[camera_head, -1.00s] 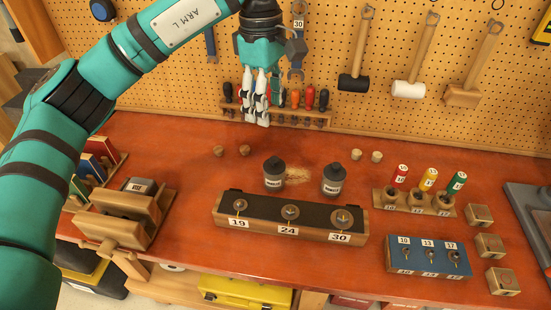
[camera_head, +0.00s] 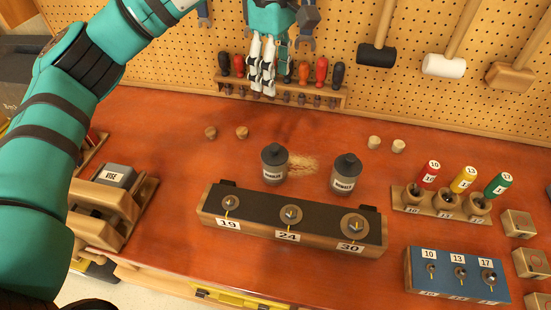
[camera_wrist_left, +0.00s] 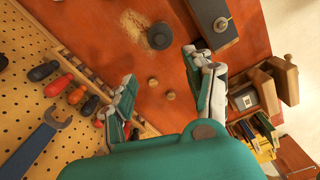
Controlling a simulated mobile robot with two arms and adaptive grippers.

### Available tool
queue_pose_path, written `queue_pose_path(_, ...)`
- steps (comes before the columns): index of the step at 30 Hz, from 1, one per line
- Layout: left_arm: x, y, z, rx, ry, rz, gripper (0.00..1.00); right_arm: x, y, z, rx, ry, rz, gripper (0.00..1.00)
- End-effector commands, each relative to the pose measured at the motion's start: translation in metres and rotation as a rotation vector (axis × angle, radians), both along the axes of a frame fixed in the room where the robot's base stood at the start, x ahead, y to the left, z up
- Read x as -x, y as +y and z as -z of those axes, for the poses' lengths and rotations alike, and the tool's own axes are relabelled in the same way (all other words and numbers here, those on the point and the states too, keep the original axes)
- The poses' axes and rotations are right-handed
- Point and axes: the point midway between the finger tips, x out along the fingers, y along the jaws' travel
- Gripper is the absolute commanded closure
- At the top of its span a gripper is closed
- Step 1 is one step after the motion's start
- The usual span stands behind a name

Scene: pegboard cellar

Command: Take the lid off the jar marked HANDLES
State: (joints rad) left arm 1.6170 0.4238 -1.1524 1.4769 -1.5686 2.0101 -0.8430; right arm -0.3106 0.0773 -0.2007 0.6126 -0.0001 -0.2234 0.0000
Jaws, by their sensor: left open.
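Two dark grey jars with black knobbed lids stand upright on the red bench: a left jar (camera_head: 274,166) and a right jar (camera_head: 345,174). Each has a small label, too small to read surely. Both lids are on. My left gripper (camera_head: 262,92) hangs open and empty in front of the pegboard's screwdriver rack, behind and above the left jar. My right gripper is not in view.
A long block marked 19, 24, 30 (camera_head: 258,230) lies in front of the jars. Small wooden plugs (camera_head: 242,132) stand behind them on both sides. A vise (camera_head: 112,205) is at left; a blue block (camera_head: 420,270) and colored handles (camera_head: 429,172) are at right. Mallets hang behind.

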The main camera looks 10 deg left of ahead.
Motion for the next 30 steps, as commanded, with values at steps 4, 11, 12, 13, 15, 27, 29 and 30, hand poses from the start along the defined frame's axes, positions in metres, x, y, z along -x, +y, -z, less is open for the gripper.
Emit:
queue_pose_path(4, 0.000, 0.000, 0.022, 0.000, 0.000, 0.000, 0.47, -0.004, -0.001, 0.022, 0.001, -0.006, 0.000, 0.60)
queue_pose_path(11, 0.001, 0.000, 0.041, -0.002, 0.005, 0.001, 0.47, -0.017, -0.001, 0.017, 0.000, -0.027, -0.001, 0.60)
queue_pose_path(12, 0.001, 0.001, 0.048, -0.001, 0.005, 0.000, 0.47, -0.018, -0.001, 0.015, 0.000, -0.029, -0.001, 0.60)
queue_pose_path(13, 0.001, 0.001, 0.054, -0.001, 0.006, 0.000, 0.47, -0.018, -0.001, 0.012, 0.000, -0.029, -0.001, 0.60)
queue_pose_path(15, 0.001, 0.001, 0.069, -0.001, 0.006, 0.000, 0.47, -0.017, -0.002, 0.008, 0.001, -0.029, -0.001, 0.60)
queue_pose_path(27, 0.001, 0.000, 0.140, 0.000, 0.003, 0.001, 0.47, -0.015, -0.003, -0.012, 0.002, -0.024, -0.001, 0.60)
queue_pose_path(29, 0.000, 0.000, 0.144, 0.001, 0.001, 0.001, 0.47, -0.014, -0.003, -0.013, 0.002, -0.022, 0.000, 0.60)
queue_pose_path(30, 0.000, 0.000, 0.145, 0.000, 0.000, 0.001, 0.47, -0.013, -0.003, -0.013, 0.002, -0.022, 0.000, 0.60)
